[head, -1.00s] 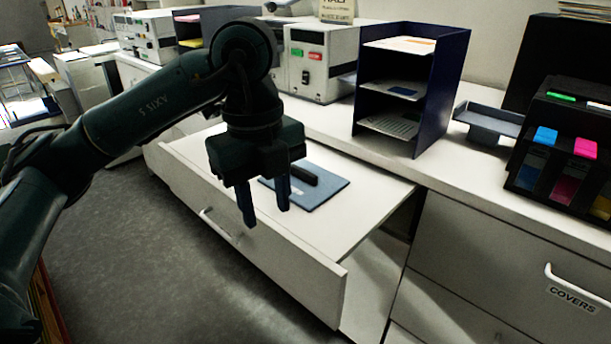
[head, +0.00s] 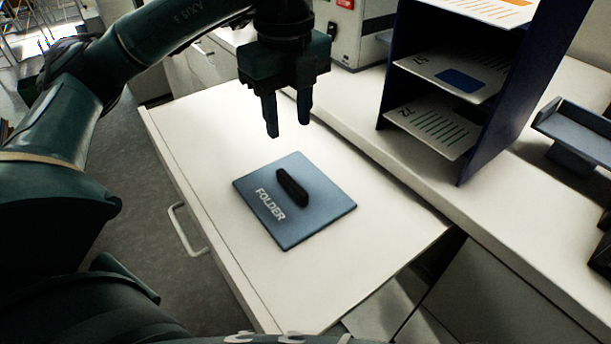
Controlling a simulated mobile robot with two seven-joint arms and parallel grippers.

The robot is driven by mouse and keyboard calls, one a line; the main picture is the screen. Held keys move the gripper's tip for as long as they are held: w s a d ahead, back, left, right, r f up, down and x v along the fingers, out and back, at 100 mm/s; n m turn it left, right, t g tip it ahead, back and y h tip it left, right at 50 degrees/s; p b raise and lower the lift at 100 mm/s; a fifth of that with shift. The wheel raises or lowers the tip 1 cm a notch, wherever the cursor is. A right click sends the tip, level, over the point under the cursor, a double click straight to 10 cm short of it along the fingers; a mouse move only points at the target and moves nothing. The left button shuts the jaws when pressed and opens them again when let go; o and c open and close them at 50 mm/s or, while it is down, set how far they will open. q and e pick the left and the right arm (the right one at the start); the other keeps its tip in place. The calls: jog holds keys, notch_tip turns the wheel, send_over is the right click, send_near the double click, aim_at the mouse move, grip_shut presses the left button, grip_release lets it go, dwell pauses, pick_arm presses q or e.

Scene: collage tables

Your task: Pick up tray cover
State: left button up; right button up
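The tray cover appears to be a flat blue-grey square plate (head: 322,222) marked "FOLDER". It lies in the open white drawer, and a black raised handle (head: 292,188) stands on its middle. My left gripper (head: 288,117) points down above the drawer, beyond the plate in the picture. Its two fingers are apart with nothing between them, and it does not touch the plate or handle. My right gripper is not in view.
The open drawer (head: 205,130) has bare floor around the plate. A dark blue shelf (head: 497,135) with printed sheets stands on the counter at the right. A grey tray on a stand (head: 580,130) is at the far right. A machine (head: 350,30) stands behind.

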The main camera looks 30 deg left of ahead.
pick_arm(q)
send_over(292, 182)
jog(key=f, duration=0.6)
jog(key=shift+a+b, duration=0.3)
jog(key=shift+b, duration=0.1)
jog(key=f, duration=0.6)
jog(key=shift+d+f+p, duration=0.25)
jog(key=shift+p, duration=0.1)
grip_shut()
